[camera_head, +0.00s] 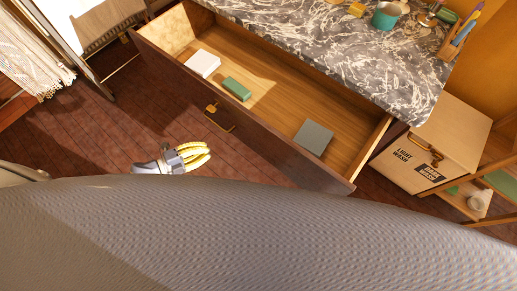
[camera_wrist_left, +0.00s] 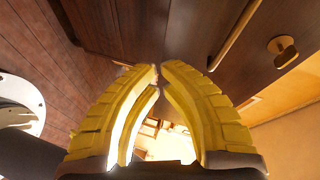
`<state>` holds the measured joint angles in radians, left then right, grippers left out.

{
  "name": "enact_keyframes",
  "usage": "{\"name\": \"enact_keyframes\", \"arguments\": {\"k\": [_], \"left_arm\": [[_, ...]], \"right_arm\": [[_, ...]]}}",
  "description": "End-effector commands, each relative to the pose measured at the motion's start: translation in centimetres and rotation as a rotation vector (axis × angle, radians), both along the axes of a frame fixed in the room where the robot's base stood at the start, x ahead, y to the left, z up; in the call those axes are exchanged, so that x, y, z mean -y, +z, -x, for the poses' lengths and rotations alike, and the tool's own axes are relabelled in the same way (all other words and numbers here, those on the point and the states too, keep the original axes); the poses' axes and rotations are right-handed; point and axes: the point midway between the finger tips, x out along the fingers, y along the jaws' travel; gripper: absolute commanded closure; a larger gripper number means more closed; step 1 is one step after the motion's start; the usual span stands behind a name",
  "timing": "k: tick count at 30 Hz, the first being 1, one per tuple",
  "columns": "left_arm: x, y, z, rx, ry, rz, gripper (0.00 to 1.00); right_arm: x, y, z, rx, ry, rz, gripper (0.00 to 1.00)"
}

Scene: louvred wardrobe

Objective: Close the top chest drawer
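The top chest drawer (camera_head: 275,90) is pulled well out from under a marble-patterned chest top (camera_head: 340,40). Its dark wood front carries a brass handle (camera_head: 218,117). My left gripper (camera_head: 209,152) is in front of the drawer front, a little below and left of the handle in the head view, apart from it. Its yellow fingers are drawn together with nothing between them. In the left wrist view the gripper's fingertips (camera_wrist_left: 160,68) nearly meet before dark wood with a brass bar (camera_wrist_left: 235,35) and a brass knob-like piece (camera_wrist_left: 283,50). My right gripper is out of view.
The drawer holds a white box (camera_head: 202,63), a green block (camera_head: 236,89) and a grey-green flat item (camera_head: 313,137). A cardboard-coloured bin labelled "LIGHT WASH" (camera_head: 440,150) stands right of the chest. Wooden floor (camera_head: 110,130) is clear left of the drawer.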

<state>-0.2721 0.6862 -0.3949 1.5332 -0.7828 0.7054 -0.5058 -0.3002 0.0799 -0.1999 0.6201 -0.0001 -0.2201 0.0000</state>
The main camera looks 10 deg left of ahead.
Motion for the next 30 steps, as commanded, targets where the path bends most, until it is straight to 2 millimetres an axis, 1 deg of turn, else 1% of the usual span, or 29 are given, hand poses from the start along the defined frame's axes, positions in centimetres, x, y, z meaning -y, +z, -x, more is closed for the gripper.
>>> {"name": "enact_keyframes", "arguments": {"k": [1,3,6,8,12,16,19,23,30], "left_arm": [[1.9,2.4,1.1,0.07,-0.1,0.006,1.0],[4.3,5.0,2.7,0.159,-0.22,0.02,1.0],[6.7,7.6,4.8,0.256,-0.342,0.046,1.0],[7.4,8.5,5.7,0.298,-0.389,0.056,1.0],[7.8,9.2,6.8,0.351,-0.443,0.069,1.0],[8.2,9.3,6.9,0.374,-0.45,0.069,1.0],[9.1,9.3,6.6,0.376,-0.449,0.068,1.0],[11.0,9.4,6.0,0.378,-0.448,0.069,1.0],[15.2,9.4,4.9,0.376,-0.447,0.069,1.0]], "right_arm": [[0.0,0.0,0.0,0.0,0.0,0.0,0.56],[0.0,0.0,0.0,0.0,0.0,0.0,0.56],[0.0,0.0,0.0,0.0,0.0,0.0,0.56],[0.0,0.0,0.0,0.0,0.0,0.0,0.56],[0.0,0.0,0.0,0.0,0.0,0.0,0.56],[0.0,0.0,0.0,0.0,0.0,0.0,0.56],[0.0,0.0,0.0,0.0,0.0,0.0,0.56],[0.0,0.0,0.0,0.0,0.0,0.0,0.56],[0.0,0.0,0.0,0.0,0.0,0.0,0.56]]}}
